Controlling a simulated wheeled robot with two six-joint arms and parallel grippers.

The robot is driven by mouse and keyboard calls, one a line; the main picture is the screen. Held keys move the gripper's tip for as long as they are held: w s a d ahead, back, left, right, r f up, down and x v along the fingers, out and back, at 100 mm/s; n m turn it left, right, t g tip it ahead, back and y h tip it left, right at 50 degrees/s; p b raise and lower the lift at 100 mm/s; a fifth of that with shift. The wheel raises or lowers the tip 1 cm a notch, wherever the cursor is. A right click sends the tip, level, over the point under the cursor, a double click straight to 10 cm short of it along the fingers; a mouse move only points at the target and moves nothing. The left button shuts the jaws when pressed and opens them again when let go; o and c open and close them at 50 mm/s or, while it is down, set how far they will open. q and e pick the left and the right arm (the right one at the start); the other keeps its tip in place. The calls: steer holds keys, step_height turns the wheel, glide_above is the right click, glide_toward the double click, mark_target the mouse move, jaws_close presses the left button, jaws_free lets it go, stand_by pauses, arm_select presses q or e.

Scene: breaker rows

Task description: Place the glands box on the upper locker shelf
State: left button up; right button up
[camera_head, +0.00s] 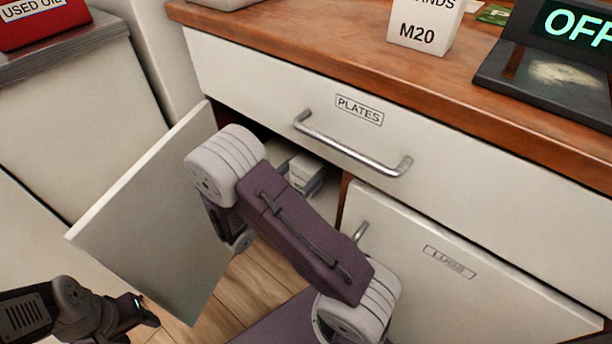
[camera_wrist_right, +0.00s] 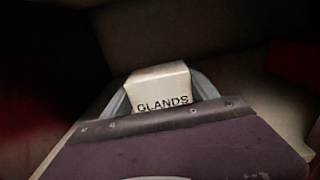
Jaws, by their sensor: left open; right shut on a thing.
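The glands box (camera_wrist_right: 158,84) is a pale box with GLANDS printed on its near face, seen in the right wrist view. My right gripper (camera_wrist_right: 162,93) is shut on it, with a grey finger at either side. I cannot tell which shelf is near the box. My left gripper (camera_head: 146,310) is open and empty at the lower left, apart from the cabinet.
The open cabinet door (camera_head: 150,215) stands out at left. The PLATES drawer (camera_head: 250,75) and LUGS door (camera_head: 450,290) are shut. A white M20 box (camera_head: 424,25) and a dark OFF device (camera_head: 550,75) stand on the wooden counter (camera_head: 330,45).

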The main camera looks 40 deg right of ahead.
steer(key=shift+r, duration=0.1)
steer(key=o, duration=1.6)
steer(key=shift+a+r+p, duration=0.1)
steer(key=shift+a+p, duration=0.05)
steer(key=shift+p, duration=0.2)
steer(key=p+v, duration=0.5)
steer(key=v, duration=0.6)
steer(key=shift+s+a+p, duration=0.2)
steer(key=shift+a+p, duration=0.15)
